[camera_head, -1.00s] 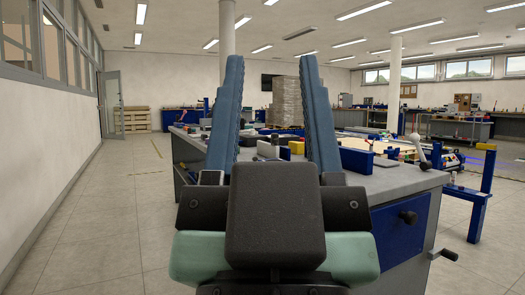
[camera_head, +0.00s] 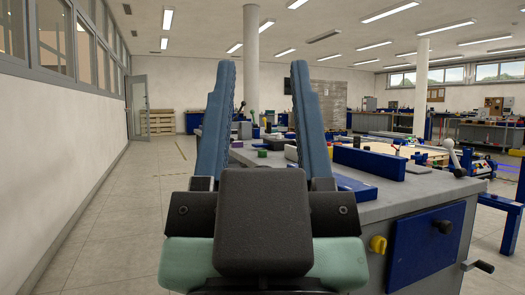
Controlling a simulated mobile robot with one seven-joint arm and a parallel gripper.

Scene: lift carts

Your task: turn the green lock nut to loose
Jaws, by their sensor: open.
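My gripper (camera_head: 264,70) is in the middle of the head view, its two long blue fingers pointing up and apart. It is open, with nothing between the fingers. I cannot make out a green lock nut for certain. A small green piece (camera_head: 262,153) lies on the grey bench top, seen between the fingers and too small to identify. A yellow knob (camera_head: 378,244) sits on the near side of the bench, right of my gripper. My gripper and wrist hide part of the bench.
The grey bench (camera_head: 420,190) stands ahead and to the right, with a blue drawer front (camera_head: 425,250), a blue block (camera_head: 369,163) and a lever with a pale ball (camera_head: 450,145). Open floor (camera_head: 120,230) lies to the left, along the wall. A white pillar (camera_head: 251,60) stands behind.

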